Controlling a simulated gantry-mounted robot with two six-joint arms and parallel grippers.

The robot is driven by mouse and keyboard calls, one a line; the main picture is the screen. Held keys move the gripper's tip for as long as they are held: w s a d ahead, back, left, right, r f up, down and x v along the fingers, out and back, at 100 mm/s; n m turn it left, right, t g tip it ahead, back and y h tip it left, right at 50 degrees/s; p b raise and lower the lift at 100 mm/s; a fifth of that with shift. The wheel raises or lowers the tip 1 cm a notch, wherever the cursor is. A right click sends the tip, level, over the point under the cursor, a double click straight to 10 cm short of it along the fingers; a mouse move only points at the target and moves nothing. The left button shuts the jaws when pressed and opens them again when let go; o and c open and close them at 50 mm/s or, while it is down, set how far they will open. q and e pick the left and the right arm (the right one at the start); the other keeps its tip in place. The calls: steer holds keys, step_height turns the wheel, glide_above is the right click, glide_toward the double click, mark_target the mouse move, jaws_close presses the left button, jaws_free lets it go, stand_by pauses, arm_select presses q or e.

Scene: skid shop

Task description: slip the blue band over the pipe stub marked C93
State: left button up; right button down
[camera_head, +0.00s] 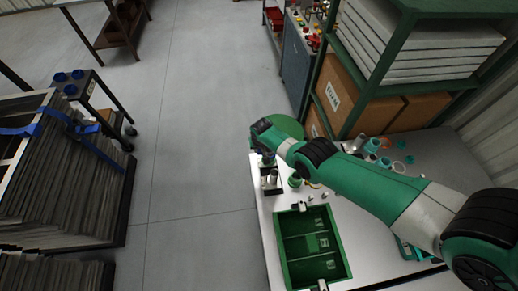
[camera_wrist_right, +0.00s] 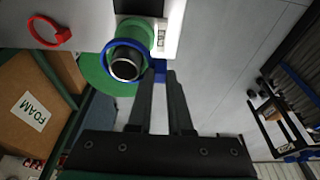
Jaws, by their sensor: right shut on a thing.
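My right gripper (camera_wrist_right: 160,76) is shut on the tab of the blue band (camera_wrist_right: 106,47) in the right wrist view. The band is a thin ring. From this camera it encircles the dark open end of a metallic pipe stub (camera_wrist_right: 125,68); I cannot tell whether it is above the stub or around it. A white label plate (camera_wrist_right: 161,38) lies beside the stub, its text too small to read. In the head view, my right arm reaches from the right to small upright stubs (camera_head: 272,176) at the bench's left edge. My left gripper is not in view.
A red ring with a tab (camera_wrist_right: 48,33) lies on the bench in the wrist view. A green divided tray (camera_head: 286,262) stands in front of the stubs on the white bench (camera_head: 268,232). Rings and cups (camera_head: 372,146) stand farther right. Cardboard boxes (camera_head: 340,98) fill the shelf behind.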

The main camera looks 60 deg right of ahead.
mark_target(259, 154)
steer(key=shift+f+b, duration=0.85)
steer(key=shift+f, duration=0.05)
stand_by(1.4)
steer(key=shift+f+b, duration=0.45)
steer(key=shift+f+b, duration=0.5)
steer(key=shift+f, duration=0.1)
stand_by(0.4)
steer(key=shift+f+b, duration=0.4)
steer(key=shift+b, duration=0.1)
steer(key=shift+f, duration=0.3)
